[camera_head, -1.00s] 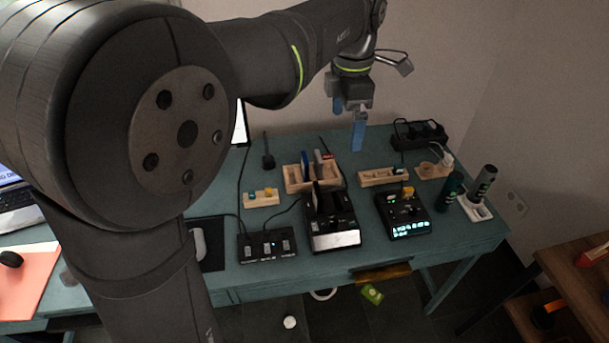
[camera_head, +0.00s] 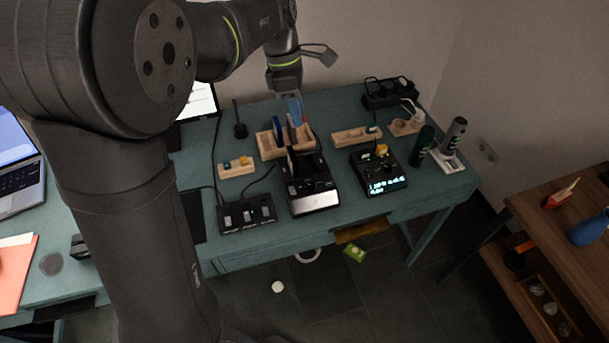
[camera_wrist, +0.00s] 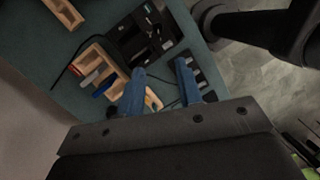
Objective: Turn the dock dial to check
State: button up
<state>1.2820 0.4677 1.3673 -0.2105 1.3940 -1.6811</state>
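A black dock (camera_head: 312,200) with upright slots and a pale front face stands mid-table. It also shows at the top of the wrist view (camera_wrist: 140,38). To its right is a black unit (camera_head: 378,178) with a lit display and a yellow piece on top. I cannot make out a dial or its setting on either. My gripper (camera_head: 297,110) has blue fingers and hangs near the wooden rack behind the dock. In the wrist view my gripper (camera_wrist: 160,84) has its fingers apart with nothing held, touching neither device.
The wooden rack (camera_head: 267,147) holds upright flat pieces. A switch box (camera_head: 247,214) lies left of the dock. A wooden tray (camera_head: 354,136), dark bottles (camera_head: 422,146) and a black power block (camera_head: 390,94) stand to the right. Bare table shows between them.

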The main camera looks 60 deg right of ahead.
aim_at(311, 184)
jog(key=w+f+m+g, duration=0.2)
jog(key=w+f+m, duration=0.15)
jog(key=f, duration=0.35)
jog(key=shift+n+h, duration=0.3)
jog(key=shift+n, duration=0.05)
jog(key=x, duration=1.1)
jog(key=a+x, duration=0.1)
jog(key=x, duration=0.5)
jog(key=shift+f, duration=0.2)
jog(key=c, duration=0.7)
